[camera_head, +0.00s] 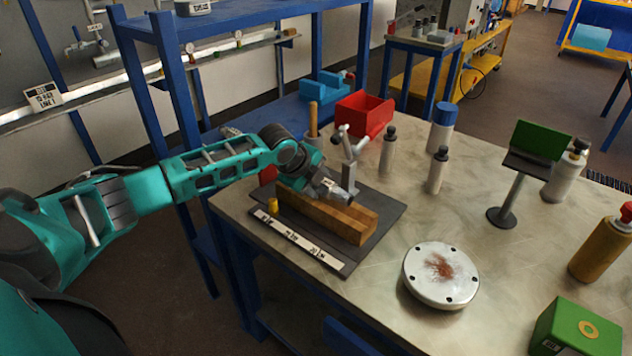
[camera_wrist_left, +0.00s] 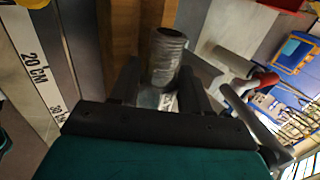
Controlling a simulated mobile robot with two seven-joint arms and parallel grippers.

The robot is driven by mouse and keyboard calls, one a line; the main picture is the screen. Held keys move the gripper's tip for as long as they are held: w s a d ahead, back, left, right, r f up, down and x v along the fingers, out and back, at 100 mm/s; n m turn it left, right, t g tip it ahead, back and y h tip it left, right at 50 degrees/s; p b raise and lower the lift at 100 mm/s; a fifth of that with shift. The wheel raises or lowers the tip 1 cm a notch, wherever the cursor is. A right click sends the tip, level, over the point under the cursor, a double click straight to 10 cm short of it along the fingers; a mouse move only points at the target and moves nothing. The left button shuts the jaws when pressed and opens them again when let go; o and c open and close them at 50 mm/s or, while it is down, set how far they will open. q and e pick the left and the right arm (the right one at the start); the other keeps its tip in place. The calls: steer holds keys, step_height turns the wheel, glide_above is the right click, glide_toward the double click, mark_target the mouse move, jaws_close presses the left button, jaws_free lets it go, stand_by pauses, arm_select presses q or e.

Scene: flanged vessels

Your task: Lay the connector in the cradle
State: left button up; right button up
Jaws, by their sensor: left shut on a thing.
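My left gripper (camera_head: 338,192) is above the wooden cradle (camera_head: 352,222), a block with a lengthwise groove lying on a dark mat (camera_head: 392,212). In the left wrist view the fingers (camera_wrist_left: 160,88) are shut on the connector (camera_wrist_left: 165,55), a grey metal cylinder with a ribbed surface. The wood (camera_wrist_left: 122,35) shows just beyond and to the left of it. In the head view the gripper hides most of the connector, and I cannot tell whether it touches the groove. My right gripper is not in view.
A grey upright fitting with a lever (camera_head: 345,143) stands close behind the gripper. A round flange (camera_head: 441,275) lies to the right. Bottles and a red bin (camera_head: 364,114) stand further back.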

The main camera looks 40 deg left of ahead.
arm_select(q)
steer(key=shift+s+f, duration=0.15)
steer(key=shift+f, duration=0.25)
steer(key=shift+s+f, duration=0.15)
steer(key=shift+f, duration=0.25)
steer(key=o, duration=1.4)
steer(key=shift+d+f, duration=0.1)
steer(key=shift+f, duration=0.05)
steer(key=shift+s+r, duration=0.15)
steer(key=shift+r, duration=0.3)
steer(key=w+p+v, duration=0.1)
steer(key=v, duration=1.2)
steer(key=shift+r, duration=0.4)
steer(key=shift+w, duration=0.1)
